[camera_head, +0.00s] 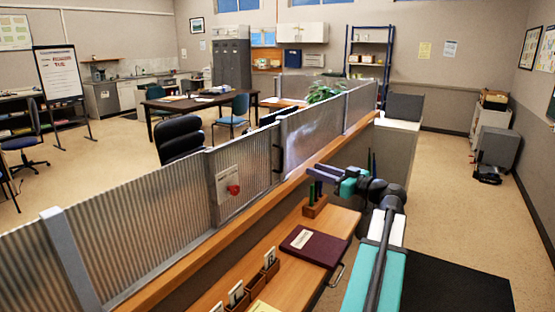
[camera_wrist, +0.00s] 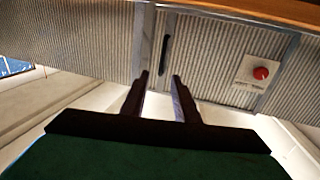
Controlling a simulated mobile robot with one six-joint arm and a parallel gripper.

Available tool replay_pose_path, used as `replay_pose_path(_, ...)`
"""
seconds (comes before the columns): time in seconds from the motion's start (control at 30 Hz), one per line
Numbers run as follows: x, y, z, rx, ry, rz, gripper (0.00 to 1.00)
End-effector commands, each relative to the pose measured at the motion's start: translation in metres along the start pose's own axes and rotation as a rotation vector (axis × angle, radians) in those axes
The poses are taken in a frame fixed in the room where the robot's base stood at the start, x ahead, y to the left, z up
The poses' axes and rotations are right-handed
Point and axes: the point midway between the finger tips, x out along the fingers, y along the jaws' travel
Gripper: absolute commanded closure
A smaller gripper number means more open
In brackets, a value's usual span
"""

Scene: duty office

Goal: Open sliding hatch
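The sliding hatch appears to be a ribbed, see-through panel (camera_head: 255,160) in the long partition above the wooden ledge. A dark upright handle (camera_head: 278,158) sits at its right end, beside a grey post. My gripper (camera_head: 312,184) is in front of the partition, to the right of the handle in the head view. In the wrist view the scene looks inverted, and my gripper (camera_wrist: 162,82) has its two dark fingers apart with nothing between them. The handle (camera_wrist: 165,55) shows just beyond the fingertips there, apart from them. The panel's far edge cannot be made out.
A notice with a red button (camera_head: 233,190) is on the panel left of the handle. Below the wooden ledge (camera_head: 225,236), the desk holds a maroon folder (camera_head: 308,245), a pen block (camera_head: 314,207) and card boxes (camera_head: 255,284). A plant (camera_head: 322,92) stands behind the partition.

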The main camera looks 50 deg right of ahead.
Motion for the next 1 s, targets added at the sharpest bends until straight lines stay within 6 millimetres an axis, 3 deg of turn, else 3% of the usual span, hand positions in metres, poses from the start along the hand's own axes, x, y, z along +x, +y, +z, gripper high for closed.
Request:
replay_pose_path(0.57, 0.029, -0.014, -0.001, 0.001, 0.0, -0.027, 0.72)
replay_pose_path(1.0, 0.089, -0.017, -0.003, 0.002, -0.001, -0.03, 0.72)
